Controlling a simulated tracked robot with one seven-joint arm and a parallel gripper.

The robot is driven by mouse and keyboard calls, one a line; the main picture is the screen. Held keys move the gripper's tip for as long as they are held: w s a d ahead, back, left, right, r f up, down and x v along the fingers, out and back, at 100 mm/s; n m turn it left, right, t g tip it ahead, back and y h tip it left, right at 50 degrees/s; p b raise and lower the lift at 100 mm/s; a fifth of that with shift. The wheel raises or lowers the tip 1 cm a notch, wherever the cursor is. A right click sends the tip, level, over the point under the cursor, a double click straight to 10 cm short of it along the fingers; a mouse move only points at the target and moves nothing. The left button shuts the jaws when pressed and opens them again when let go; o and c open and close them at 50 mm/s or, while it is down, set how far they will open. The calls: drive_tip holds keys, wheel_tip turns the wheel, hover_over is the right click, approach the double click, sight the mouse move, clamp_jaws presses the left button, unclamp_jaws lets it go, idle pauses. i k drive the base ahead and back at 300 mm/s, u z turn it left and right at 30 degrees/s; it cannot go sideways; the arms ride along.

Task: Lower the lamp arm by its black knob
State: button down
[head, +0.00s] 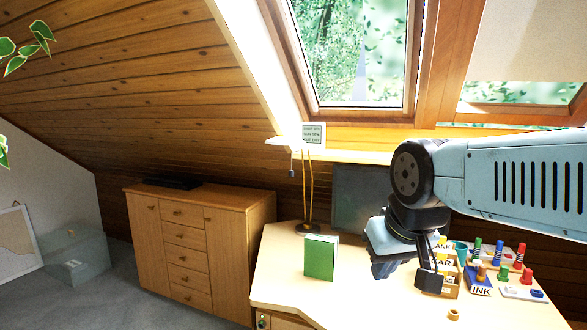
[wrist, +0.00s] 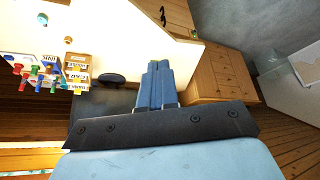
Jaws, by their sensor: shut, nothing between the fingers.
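The desk lamp (head: 309,190) stands on the desk, left of the dark screen, with a thin yellow-brown stem and a dark round base. Its pale shade (head: 283,141) is at the top, pointing left. A small black knob (head: 291,173) hangs below the shade. My gripper (head: 382,275) is right of the lamp and lower than the knob, well apart from both. In the wrist view its blue fingers (wrist: 157,68) are together and empty. A dark disc (wrist: 112,78) there looks like the lamp base; I cannot make out the knob in that view.
A green book (head: 320,257) stands on the desk in front of the lamp. The dark screen (head: 357,198) is behind my gripper. Labelled boxes (head: 448,277) and several coloured stamps are at right. A wooden cabinet (head: 200,245) stands left; the sloped ceiling is behind the lamp.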

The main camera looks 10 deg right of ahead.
sight(291, 172)
drive_tip(key=z, duration=0.35)
drive_tip(key=i, duration=1.1)
drive_tip(key=u, duration=0.45)
